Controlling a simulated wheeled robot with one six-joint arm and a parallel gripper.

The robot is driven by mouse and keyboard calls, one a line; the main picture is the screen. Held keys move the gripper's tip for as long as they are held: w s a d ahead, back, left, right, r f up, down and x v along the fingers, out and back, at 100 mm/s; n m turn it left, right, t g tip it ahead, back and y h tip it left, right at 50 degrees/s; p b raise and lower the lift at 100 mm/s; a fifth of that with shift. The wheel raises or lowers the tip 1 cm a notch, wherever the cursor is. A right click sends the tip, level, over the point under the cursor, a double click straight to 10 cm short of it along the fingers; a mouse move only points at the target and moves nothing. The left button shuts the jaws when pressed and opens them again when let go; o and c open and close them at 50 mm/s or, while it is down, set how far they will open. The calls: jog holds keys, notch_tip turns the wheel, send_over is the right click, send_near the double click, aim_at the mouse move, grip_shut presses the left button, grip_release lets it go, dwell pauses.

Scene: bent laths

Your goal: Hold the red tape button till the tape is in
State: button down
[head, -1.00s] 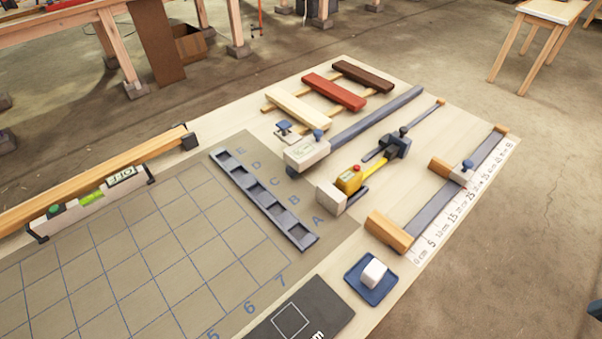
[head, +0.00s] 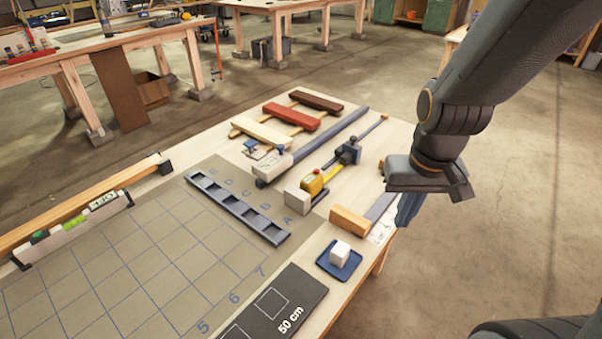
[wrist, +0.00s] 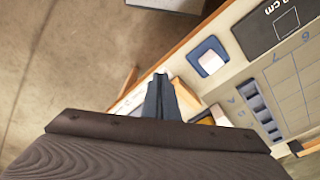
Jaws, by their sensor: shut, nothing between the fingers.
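The yellow tape measure (head: 312,184) sits on the workbench behind a pale block (head: 296,202) in the head view. Its red button (head: 317,171) shows on top. A short strip of yellow tape (head: 332,172) runs from it toward a dark clamp-like fitting (head: 349,151) on a rod. My gripper (head: 406,212) is at the right, beside the bench edge, well apart from the tape measure. Its fingers point down and are shut and empty. They also show together in the wrist view (wrist: 160,85). I cannot make out the red button in the wrist view.
A blue tray (head: 325,262) with a white cube (head: 341,252) stands near the front edge. A grey bar (head: 330,135) lies behind the tape. The floor at right is clear.

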jog(key=w+n+t+p, duration=0.1)
jog(key=w+n, duration=0.1)
jog(key=w, duration=0.3)
notch_tip(320, 180, up, 6)
jog(key=n+t+y+p, duration=0.4)
jog(key=n+t+y, duration=0.1)
jog(key=n, duration=0.9)
send_over(316, 171)
jog(key=shift+s+d, duration=0.2)
jog(key=shift+d, duration=0.25)
notch_tip(316, 171, down, 7)
jog(key=b, duration=0.8)
jog(key=shift+f+b, duration=0.75)
jog(key=shift+f, duration=0.1)
